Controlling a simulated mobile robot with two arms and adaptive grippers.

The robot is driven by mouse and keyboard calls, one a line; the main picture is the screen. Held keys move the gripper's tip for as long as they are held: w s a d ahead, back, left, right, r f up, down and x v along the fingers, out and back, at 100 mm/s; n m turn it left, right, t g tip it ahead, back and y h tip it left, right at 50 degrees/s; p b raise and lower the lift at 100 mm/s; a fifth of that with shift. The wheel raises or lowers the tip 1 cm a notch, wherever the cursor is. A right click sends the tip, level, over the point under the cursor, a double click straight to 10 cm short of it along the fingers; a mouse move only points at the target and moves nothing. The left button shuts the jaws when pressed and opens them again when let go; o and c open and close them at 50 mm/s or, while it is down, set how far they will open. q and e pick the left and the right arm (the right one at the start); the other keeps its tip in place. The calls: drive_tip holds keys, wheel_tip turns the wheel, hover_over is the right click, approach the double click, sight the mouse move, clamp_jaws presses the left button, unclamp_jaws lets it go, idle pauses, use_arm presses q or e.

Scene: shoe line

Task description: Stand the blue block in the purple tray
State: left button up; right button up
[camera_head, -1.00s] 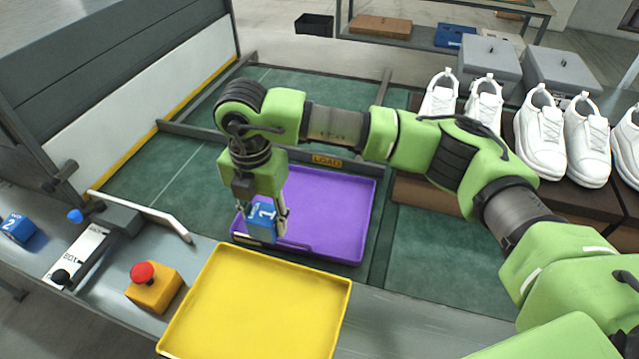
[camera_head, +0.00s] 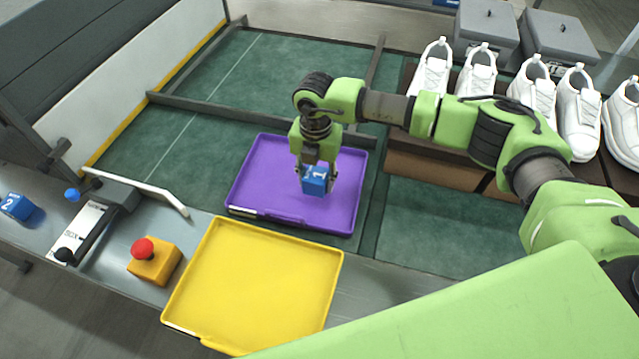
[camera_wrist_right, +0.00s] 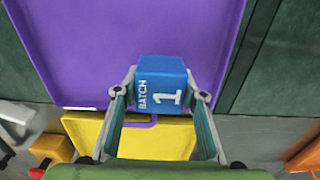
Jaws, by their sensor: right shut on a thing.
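The blue block (camera_head: 315,181), marked with a white 1, is held in my right gripper (camera_head: 316,176) over the right part of the purple tray (camera_head: 262,178). In the right wrist view the block (camera_wrist_right: 163,85) reads "BATCH 1" and sits between the two fingertips (camera_wrist_right: 160,98), which are shut on it. The purple tray (camera_wrist_right: 100,50) spreads behind it there. I cannot tell whether the block's underside touches the tray floor. My left gripper is not in view.
An empty yellow tray (camera_head: 255,285) lies in front of the purple tray. A red button on a yellow box (camera_head: 153,260) and another blue block (camera_head: 17,207) stand at the left. White shoes (camera_head: 535,95) line the right. The green mat (camera_head: 210,80) behind is clear.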

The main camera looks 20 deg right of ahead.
sight(320, 188)
drive_tip(key=shift+d+f, duration=0.25)
drive_tip(key=f, duration=0.1)
drive_tip(key=f+p, duration=0.1)
drive_tip(key=f, duration=0.1)
drive_tip(key=shift+w+d, duration=0.1)
drive_tip(key=shift+d, duration=0.15)
drive_tip(key=shift+f, duration=0.3)
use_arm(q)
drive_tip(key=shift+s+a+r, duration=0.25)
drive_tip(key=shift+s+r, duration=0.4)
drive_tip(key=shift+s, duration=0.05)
use_arm(e)
drive_tip(key=o, duration=0.8)
drive_tip(key=shift+f, duration=0.2)
drive_tip(key=o, duration=0.4)
drive_tip(key=shift+r, duration=0.15)
